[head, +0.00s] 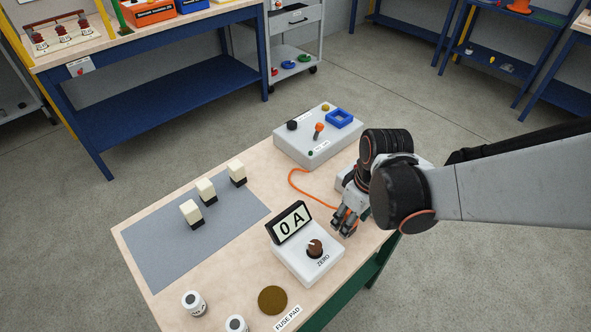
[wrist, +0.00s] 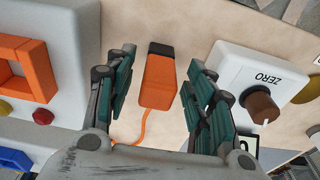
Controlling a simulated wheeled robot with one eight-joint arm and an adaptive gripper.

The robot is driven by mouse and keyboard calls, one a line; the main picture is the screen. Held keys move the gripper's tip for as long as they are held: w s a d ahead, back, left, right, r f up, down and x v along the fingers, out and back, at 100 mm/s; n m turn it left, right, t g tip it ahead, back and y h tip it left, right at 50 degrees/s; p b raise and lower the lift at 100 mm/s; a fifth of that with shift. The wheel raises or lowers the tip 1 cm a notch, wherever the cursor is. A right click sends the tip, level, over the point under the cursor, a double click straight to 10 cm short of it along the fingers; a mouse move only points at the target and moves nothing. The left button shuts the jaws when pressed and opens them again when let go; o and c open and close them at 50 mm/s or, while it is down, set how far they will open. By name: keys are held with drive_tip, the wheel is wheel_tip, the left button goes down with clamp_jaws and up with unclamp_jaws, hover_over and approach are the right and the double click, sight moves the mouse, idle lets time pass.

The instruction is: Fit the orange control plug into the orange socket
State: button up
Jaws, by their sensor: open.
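The orange control plug (wrist: 158,82), with a black end, lies on the table in the wrist view. My gripper (wrist: 160,88) is open, with one finger on each side of the plug and a visible gap to both. In the head view my gripper (head: 345,222) is low at the table's right edge and mostly hides the plug. An orange cable (head: 300,186) runs from there towards the grey box. The orange square socket (wrist: 28,72) is on a light grey panel at the left of the wrist view. In the head view my arm seems to hide it.
A grey meter box reading 0 A (head: 310,262) with a brown knob stands close beside my gripper. The grey control box (head: 300,148) carries a blue square frame (head: 340,118). Several cream blocks stand on a grey mat (head: 165,250). White jars (head: 194,303) stand at the front.

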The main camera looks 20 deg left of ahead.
clamp_jaws()
